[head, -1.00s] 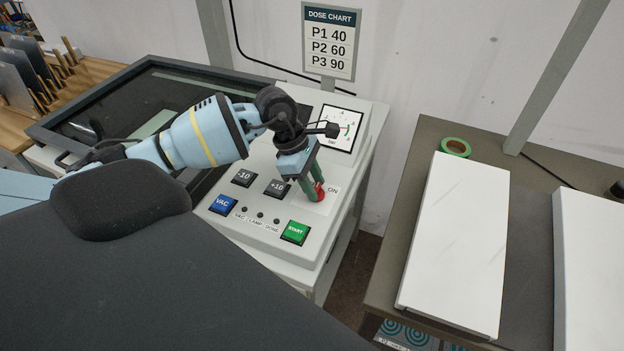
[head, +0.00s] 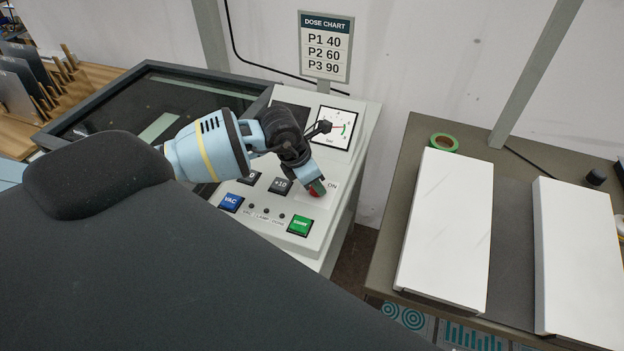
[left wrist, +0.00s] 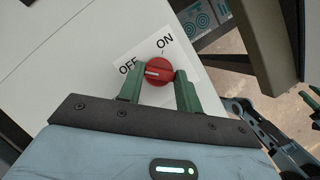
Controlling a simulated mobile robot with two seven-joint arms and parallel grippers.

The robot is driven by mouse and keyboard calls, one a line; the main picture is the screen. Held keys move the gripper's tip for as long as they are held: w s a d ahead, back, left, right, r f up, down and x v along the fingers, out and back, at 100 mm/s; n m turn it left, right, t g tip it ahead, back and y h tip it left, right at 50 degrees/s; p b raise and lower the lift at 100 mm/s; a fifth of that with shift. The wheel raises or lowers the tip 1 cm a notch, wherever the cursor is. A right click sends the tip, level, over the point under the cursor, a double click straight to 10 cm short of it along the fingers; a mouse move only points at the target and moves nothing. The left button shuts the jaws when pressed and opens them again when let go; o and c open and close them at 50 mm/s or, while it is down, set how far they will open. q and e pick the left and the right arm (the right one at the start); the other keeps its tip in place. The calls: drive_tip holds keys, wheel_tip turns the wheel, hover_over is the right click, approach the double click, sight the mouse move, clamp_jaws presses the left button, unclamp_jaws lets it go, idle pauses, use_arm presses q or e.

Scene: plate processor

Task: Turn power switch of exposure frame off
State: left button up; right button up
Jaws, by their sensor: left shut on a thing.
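The power switch is a red round knob (left wrist: 158,72) with a white mark, set on a white plate with OFF and ON labels. In the left wrist view the white mark lies on the knob's left side, toward OFF. My left gripper (left wrist: 160,88) has one green finger on each side of the knob and is shut on it. In the head view my left gripper (head: 318,187) covers most of the red knob (head: 312,192) on the exposure frame's control panel (head: 330,215). The ON label shows beside it; OFF is hidden there.
The panel also has a blue VAC button (head: 231,203), a green START button (head: 300,226), a black +10 button (head: 281,186) and a dial gauge (head: 334,127). The dose chart (head: 325,47) stands behind. A table with white slabs (head: 445,230) and green tape (head: 444,142) is at right.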

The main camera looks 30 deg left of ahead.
idle(0.4)
use_arm(q)
drive_tip(key=o, duration=1)
drive_tip(key=shift+r, duration=0.1)
drive_tip(key=v, duration=0.7)
drive_tip(key=shift+s+r, duration=0.1)
drive_tip(key=shift+r, duration=0.25)
